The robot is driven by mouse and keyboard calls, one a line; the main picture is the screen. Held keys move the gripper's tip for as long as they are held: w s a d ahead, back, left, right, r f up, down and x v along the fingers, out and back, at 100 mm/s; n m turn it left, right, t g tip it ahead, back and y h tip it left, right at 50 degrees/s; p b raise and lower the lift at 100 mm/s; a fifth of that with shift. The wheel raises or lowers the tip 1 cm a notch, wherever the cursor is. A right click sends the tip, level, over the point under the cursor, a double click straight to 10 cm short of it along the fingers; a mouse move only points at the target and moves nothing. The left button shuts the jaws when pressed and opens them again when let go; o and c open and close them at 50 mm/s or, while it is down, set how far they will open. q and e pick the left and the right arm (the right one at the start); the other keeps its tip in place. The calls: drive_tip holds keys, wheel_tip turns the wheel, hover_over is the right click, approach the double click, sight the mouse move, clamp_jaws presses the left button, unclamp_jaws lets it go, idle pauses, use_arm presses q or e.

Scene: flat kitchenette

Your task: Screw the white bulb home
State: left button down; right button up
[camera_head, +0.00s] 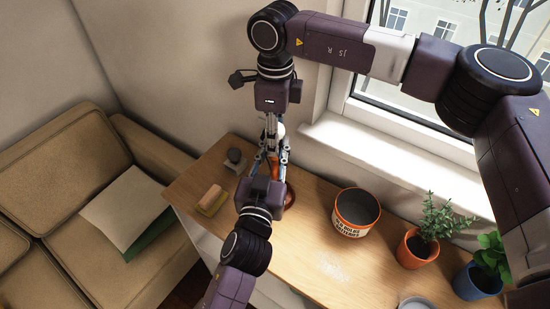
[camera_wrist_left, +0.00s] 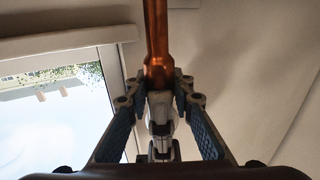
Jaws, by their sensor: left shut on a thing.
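The copper-orange lamp stem (camera_head: 275,163) stands upright above a reddish base (camera_head: 291,196) on the wooden counter. My left gripper (camera_head: 272,157) is shut on the stem, and its blue fingers meet around the copper part (camera_wrist_left: 158,50) in the left wrist view. The white bulb (camera_head: 279,129) shows as a small pale patch above the stem, beside the fingers of my right gripper (camera_head: 270,128). My right gripper points straight down over the stem. Its fingers show almost edge-on, so their grip on the bulb is unclear. The joint between bulb and lamp is hidden.
An orange-rimmed pot (camera_head: 347,229) stands on the counter (camera_head: 300,255), right of the lamp. Two potted plants, one orange (camera_head: 412,257) and one blue (camera_head: 474,285), stand farther right. A sponge (camera_head: 212,197) and a dark-topped object (camera_head: 235,157) lie left. The window sill (camera_head: 390,165) runs behind.

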clamp_jaws()
drive_tip(key=o, duration=1.1)
unclamp_jaws()
drive_tip(key=shift+r, duration=2.25)
drive_tip(key=shift+r, duration=0.1)
wheel_tip(320, 180, up, 3)
drive_tip(key=shift+r, duration=0.15)
drive_tip(key=shift+f, duration=4)
